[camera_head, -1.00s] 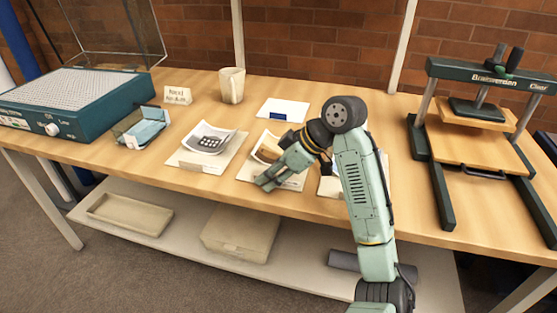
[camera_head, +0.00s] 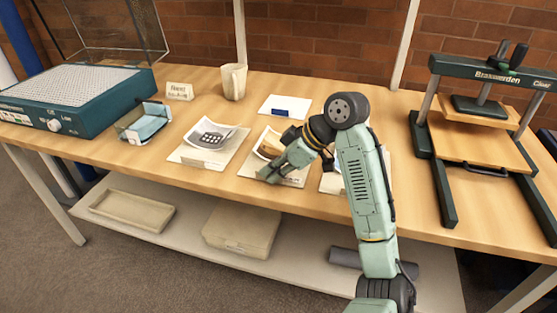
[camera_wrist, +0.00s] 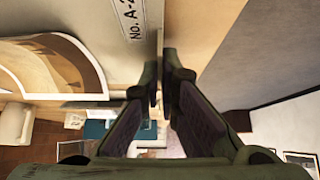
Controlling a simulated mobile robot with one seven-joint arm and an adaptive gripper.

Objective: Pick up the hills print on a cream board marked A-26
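The hills print with tan and brown curves lies curled on a cream board (camera_head: 297,182) in the middle of the row, near the table's front edge. My gripper (camera_head: 264,175) is at the board's front left part and hides some of it. In the wrist view the print (camera_wrist: 62,68) is at the left. Its board (camera_wrist: 105,22) carries a label reading "No. A-2", cut off by the frame. My gripper's fingers (camera_wrist: 161,78) are a little apart, with their tips at the board's edge. Whether they touch the board cannot be told.
A dark-patterned print on a board (camera_head: 190,155) lies to the left; another board (camera_head: 330,184) is partly behind my arm at the right. The lower shelf holds a box (camera_head: 240,228).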

